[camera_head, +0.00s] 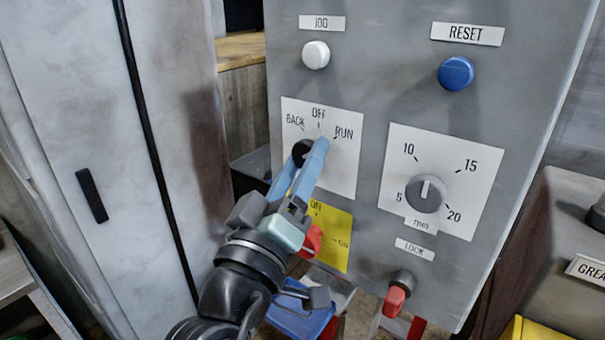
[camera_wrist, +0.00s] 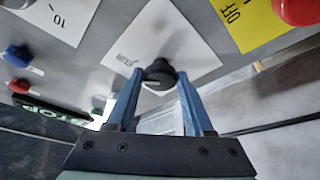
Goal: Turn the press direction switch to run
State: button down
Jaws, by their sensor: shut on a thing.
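The press direction switch is a black knob (camera_head: 301,150) on a white plate (camera_head: 345,172) marked BACK, OFF and RUN on the grey control panel. My gripper (camera_head: 308,156) is shut on the knob, its blue fingers coming from below and hiding part of it. In the wrist view, the knob (camera_wrist: 158,73) sits between the two fingertips (camera_wrist: 159,78), with the RUN label to its left. A pale mark shows on the knob, but I cannot tell for sure which label it points to.
A yellow plate (camera_head: 335,249) with a red switch (camera_head: 312,241) lies just below, partly behind my gripper. A speed-like dial (camera_head: 426,193) is to the right, with a red LOCK switch (camera_head: 395,298) beneath. White (camera_head: 315,54) and blue RESET (camera_head: 456,73) buttons are above. A pale cabinet (camera_head: 75,120) stands left.

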dwell(0.3)
jog(key=shift+c, duration=1.5)
grip_release()
jog(key=b+v, duration=0.3)
jog(key=v, duration=1)
jog(key=shift+b, duration=0.35)
